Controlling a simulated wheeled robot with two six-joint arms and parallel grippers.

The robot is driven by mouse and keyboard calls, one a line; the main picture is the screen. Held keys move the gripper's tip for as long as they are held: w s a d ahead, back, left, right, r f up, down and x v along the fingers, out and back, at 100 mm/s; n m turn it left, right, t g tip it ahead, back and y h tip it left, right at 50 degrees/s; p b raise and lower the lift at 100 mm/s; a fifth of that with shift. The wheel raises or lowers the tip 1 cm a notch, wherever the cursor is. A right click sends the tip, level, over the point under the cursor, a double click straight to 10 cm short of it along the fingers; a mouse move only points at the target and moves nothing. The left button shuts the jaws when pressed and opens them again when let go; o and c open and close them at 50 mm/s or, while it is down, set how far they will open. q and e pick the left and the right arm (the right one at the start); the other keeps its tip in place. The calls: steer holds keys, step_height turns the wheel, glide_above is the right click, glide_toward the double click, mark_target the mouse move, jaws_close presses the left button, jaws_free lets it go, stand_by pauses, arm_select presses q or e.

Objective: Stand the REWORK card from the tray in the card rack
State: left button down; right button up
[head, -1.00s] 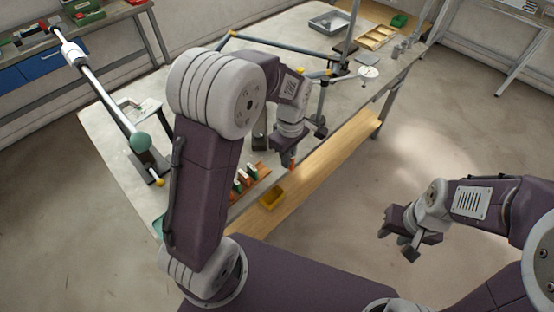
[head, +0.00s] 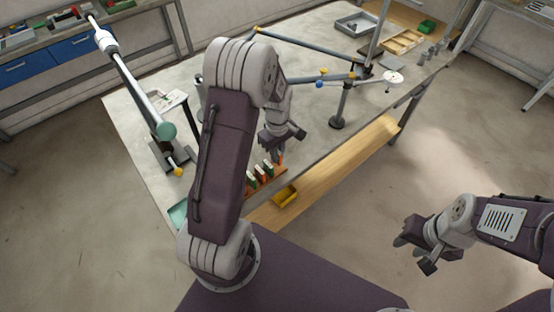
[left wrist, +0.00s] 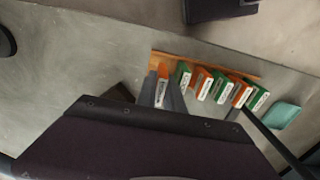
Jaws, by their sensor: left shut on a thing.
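My left gripper (head: 281,146) is shut on an orange card (left wrist: 162,90), whose white label is too small to read. The card is at the left end of the wooden card rack (left wrist: 208,65) in the left wrist view, beside a green card (left wrist: 184,76). Several green and orange cards stand in the rack, which also shows in the head view (head: 282,169). I cannot tell whether the held card touches the rack floor. A teal tray (left wrist: 285,115) lies past the rack's other end and shows in the head view (head: 178,213). My right gripper (head: 415,253) is open, empty, off the table.
A yellow bin (head: 286,195) sits on the wooden lower shelf (head: 330,176) below the table's edge. A grey tray (head: 355,24) is at the back.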

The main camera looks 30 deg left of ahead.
arm_select(q)
step_height(320, 180, down, 3)
steer(key=shift+f, duration=0.1)
steer(key=shift+w+f, duration=0.1)
steer(key=shift+f, duration=0.15)
steer(key=shift+f, duration=0.15)
steer(key=c, duration=1.7)
jaws_free()
steer(key=shift+c, duration=0.2)
